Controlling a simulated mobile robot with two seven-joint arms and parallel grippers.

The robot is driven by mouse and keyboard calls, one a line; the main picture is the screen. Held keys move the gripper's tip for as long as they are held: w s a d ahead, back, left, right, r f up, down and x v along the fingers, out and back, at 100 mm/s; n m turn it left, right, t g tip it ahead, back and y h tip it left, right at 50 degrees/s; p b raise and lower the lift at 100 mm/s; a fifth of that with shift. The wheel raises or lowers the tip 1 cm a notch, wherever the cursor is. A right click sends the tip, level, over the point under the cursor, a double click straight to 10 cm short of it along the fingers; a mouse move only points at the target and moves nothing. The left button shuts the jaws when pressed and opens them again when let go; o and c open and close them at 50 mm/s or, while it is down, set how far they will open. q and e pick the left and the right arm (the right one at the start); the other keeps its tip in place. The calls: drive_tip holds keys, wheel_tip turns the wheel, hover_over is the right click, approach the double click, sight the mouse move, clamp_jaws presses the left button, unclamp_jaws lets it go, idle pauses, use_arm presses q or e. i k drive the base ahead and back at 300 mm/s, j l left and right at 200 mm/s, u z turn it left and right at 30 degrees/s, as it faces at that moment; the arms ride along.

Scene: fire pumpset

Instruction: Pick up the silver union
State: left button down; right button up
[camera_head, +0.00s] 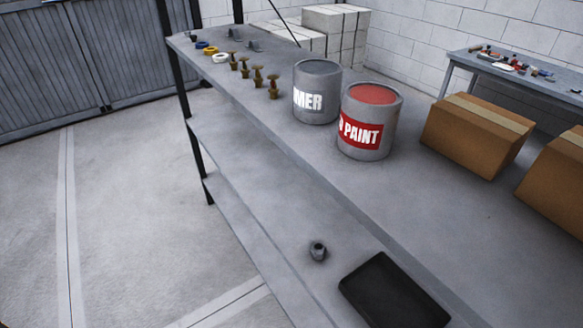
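A small dark silver-grey fitting (318,251), which looks like the union, stands on the lower shelf (250,235) near the bottom middle. It is left of a flat black case, with a clear gap between them. Other small grey fittings (254,45) lie at the far end of the top shelf; they are too small to tell their kind. Neither of my grippers shows in the head view.
The top shelf (440,215) overhangs the lower one and carries brass valves (258,77), tape rolls (220,57), a grey primer can (317,92), a red paint can (369,121) and cardboard boxes (477,134). A black case (394,292) lies beside the fitting. Open floor (110,210) is at left.

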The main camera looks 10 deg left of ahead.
sight(318, 251)
drive_tip(key=i+j+z, duration=0.1)
drive_tip(key=j, duration=0.3)
drive_tip(key=i+j+z, duration=0.1)
drive_tip(key=j, duration=0.3)
drive_tip(key=i+j+z, duration=0.15)
drive_tip(key=j, duration=0.25)
drive_tip(key=i, duration=0.1)
